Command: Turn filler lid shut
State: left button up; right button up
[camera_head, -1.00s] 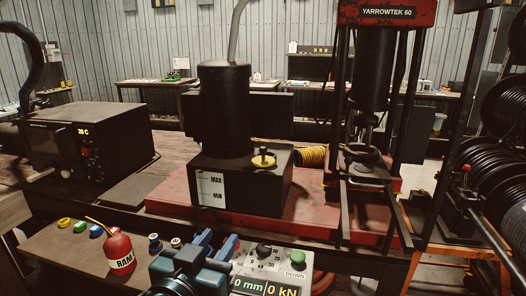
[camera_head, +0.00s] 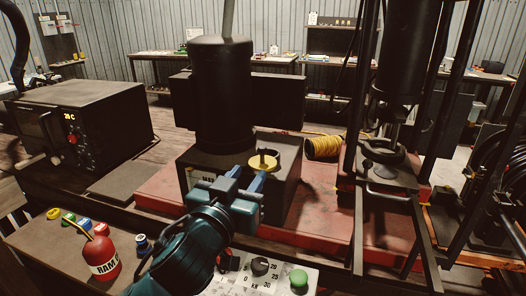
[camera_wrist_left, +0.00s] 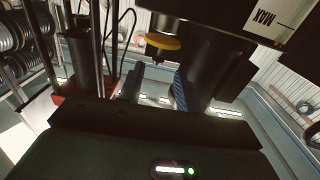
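In the left wrist view the lid (camera_wrist_left: 163,42) shows as a yellow disc over a dark neck, just beyond the fingertips. My left gripper (camera_head: 243,180) is in front of the tank, a little below and left of the lid. In the left wrist view its two fingers (camera_wrist_left: 156,78) stand apart with nothing between them. My right gripper is not in view.
The tall black motor (camera_head: 223,95) stands left of the lid. A red oil can (camera_head: 102,256) stands front left. The control panel (camera_head: 262,280) is partly hidden by my left arm.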

aim_at(262, 157)
pick_arm(q)
jog(key=p+x, duration=0.1)
jog(key=x, duration=0.8)
jog(key=shift+f, duration=0.1)
jog(key=shift+s, duration=0.1)
grip_shut()
